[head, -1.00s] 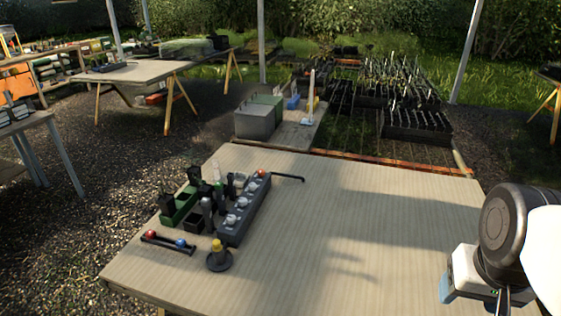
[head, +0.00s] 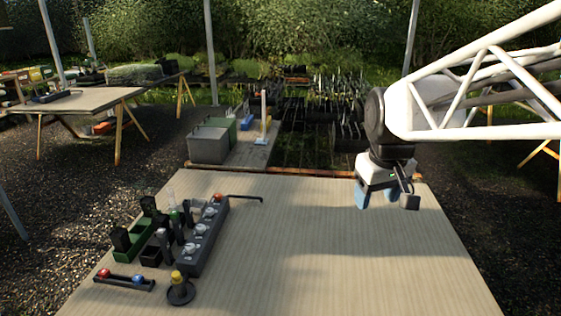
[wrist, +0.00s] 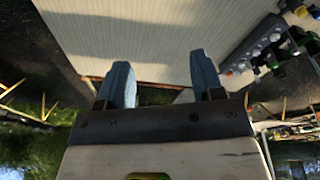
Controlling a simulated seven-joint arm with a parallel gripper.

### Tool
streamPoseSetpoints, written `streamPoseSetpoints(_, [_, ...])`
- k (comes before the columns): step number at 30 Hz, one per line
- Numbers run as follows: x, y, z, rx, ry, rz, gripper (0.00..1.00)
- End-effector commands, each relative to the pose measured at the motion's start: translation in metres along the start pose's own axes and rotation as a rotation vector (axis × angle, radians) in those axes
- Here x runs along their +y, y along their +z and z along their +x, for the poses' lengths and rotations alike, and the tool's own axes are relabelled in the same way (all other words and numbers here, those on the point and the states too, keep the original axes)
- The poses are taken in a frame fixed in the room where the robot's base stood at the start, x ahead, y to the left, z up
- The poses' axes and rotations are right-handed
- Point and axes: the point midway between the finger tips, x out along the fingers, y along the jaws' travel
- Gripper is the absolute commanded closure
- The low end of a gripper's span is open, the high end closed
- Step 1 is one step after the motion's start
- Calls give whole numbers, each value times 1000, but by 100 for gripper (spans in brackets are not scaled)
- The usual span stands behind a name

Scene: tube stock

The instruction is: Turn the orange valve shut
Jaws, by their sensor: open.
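A dark grey block (head: 205,240) with several knobs stands on the left part of the table. Most knobs are white. The orange valve (head: 217,197) is the small orange knob at its far end, beside a thin black bent rod (head: 245,198). How the valve is turned cannot be made out. In the wrist view the block (wrist: 248,42) is at the upper right, with a small orange spot at its near end. My gripper (head: 386,198) is open and empty, above the far right part of the table, well right of the valve. Its two fingers (wrist: 162,80) show apart in the wrist view.
A green rack (head: 128,253) and dark upright pieces crowd the block's left side. The table's (head: 330,260) middle and right are clear.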

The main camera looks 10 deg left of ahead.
Motion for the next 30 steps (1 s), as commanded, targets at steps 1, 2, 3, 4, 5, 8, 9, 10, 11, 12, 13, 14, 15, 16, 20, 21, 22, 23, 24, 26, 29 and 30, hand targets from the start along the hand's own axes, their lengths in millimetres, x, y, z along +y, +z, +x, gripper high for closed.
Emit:
streamPoseSetpoints(1, [0,-14,1,-4,-3,-23,39])
streamPoseSetpoints(2, [-1,-21,2,-6,-4,-36,39])
streamPoseSetpoints(3, [-2,-31,2,-8,-6,-56,39])
streamPoseSetpoints(4, [-2,-38,3,-10,-7,-70,39])
streamPoseSetpoints(5, [-3,-46,3,-11,-9,-83,39])
streamPoseSetpoints(8, [-5,-70,6,-16,-13,-129,39])
streamPoseSetpoints(9, [-6,-80,7,-18,-15,-149,39])
streamPoseSetpoints(10, [-7,-87,8,-19,-16,-162,39])
streamPoseSetpoints(11, [-8,-95,10,-21,-18,-176,39])
streamPoseSetpoints(12, [-9,-104,10,-21,-19,-195,39])
streamPoseSetpoints(13, [-10,-112,12,-23,-21,-208,39])
streamPoseSetpoints(14, [-12,-119,14,-25,-22,-222,39])
streamPoseSetpoints(15, [-13,-129,15,-26,-24,-241,39])
streamPoseSetpoints(16, [-15,-136,17,-28,-25,-255,39])
streamPoseSetpoints(20, [-21,-168,24,-33,-31,-315,39])
streamPoseSetpoints(21, [-24,-177,27,-34,-33,-334,39])
streamPoseSetpoints(22, [-26,-184,29,-36,-35,-347,39])
streamPoseSetpoints(23, [-28,-192,31,-38,-37,-362,39])
streamPoseSetpoints(24, [-30,-201,34,-39,-38,-381,39])
streamPoseSetpoints(26, [-34,-215,39,-42,-41,-408,39])
streamPoseSetpoints(29, [-42,-238,47,-46,-47,-455,39])
streamPoseSetpoints(30, [-45,-248,51,-48,-49,-473,39])
